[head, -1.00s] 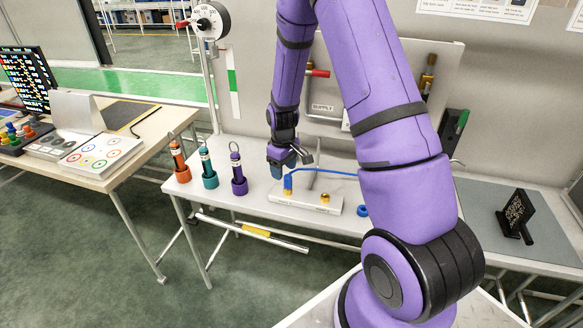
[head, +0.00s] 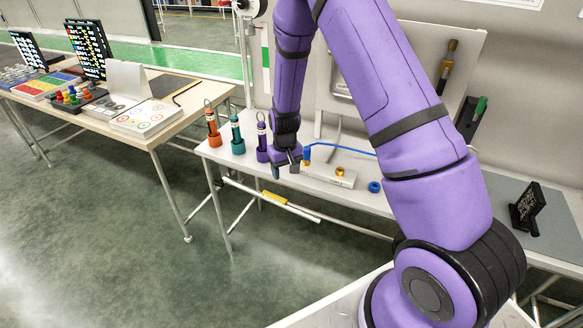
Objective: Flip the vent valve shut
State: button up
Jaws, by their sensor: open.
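I cannot make out the vent valve; much of the grey wall panel (head: 471,42) is hidden behind my purple arm. No valve handle or label is clearly visible on the panel's exposed parts. My gripper (head: 285,169) is open and points down, with nothing visible between its fingers. It is over the bench's front part, between the purple bottle (head: 262,143) and the left end of a white block (head: 318,177). The block carries brass fittings (head: 340,171) and a blue hose (head: 340,147). The gripper appears well below the panel.
Orange (head: 213,130) and teal (head: 237,136) bottles stand left of the purple one. A blue ring (head: 374,187) lies right of the block. A black stand (head: 525,208) sits on the grey mat (head: 560,220). A wooden table (head: 160,128) with screens stands left, with open floor in front.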

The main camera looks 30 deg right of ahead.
aim_at(443, 80)
jog(key=k+l, duration=0.1)
jog(key=l, duration=0.25)
jog(key=k+l, duration=0.15)
jog(key=l, duration=0.15)
jog(key=k+l+u, duration=0.1)
jog(key=l, duration=0.25)
jog(key=k+l, duration=0.15)
jog(key=l, duration=0.15)
